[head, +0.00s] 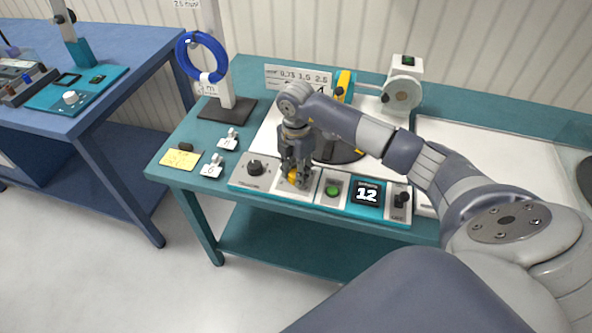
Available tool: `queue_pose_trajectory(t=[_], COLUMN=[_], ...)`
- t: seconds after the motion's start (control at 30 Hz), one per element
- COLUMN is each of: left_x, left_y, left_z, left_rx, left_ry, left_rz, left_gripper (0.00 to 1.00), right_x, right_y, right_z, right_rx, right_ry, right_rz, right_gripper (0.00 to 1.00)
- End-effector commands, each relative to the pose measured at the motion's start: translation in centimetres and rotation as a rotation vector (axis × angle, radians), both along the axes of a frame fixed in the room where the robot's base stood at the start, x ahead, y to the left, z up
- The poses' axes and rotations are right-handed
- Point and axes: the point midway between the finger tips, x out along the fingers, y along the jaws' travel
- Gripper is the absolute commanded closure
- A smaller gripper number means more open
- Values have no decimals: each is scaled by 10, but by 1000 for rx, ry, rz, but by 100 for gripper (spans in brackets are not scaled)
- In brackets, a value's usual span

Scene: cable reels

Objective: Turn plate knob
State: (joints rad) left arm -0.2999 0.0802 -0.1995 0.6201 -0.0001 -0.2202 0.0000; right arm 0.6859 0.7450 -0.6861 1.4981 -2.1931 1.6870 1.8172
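A teal plate on the blue table carries a white knob (70,97). My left gripper is not in view.
A blue cable coil (202,57) hangs on a stand at the table's back left. A yellow note (180,158) and small labelled tags (212,165) lie left of the panel. A white reel device (402,91) stands behind. My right arm covers the right side.

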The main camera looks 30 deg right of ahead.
Motion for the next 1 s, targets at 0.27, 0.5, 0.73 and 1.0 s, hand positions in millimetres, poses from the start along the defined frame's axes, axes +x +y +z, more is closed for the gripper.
queue_pose_trajectory(t=[0.27,0.5,0.73,1.0], left_x=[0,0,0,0], left_y=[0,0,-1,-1], left_z=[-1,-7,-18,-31], left_rx=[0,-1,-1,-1], left_ry=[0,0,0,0], left_rz=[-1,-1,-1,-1], left_gripper=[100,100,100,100], right_x=[0,0,0,1], right_y=[0,0,-1,-1], right_z=[0,-1,-2,-2], right_rx=[0,-1,-1,-2], right_ry=[0,0,-1,-2], right_rz=[17,119,308,565], right_gripper=[90,90,90,90])
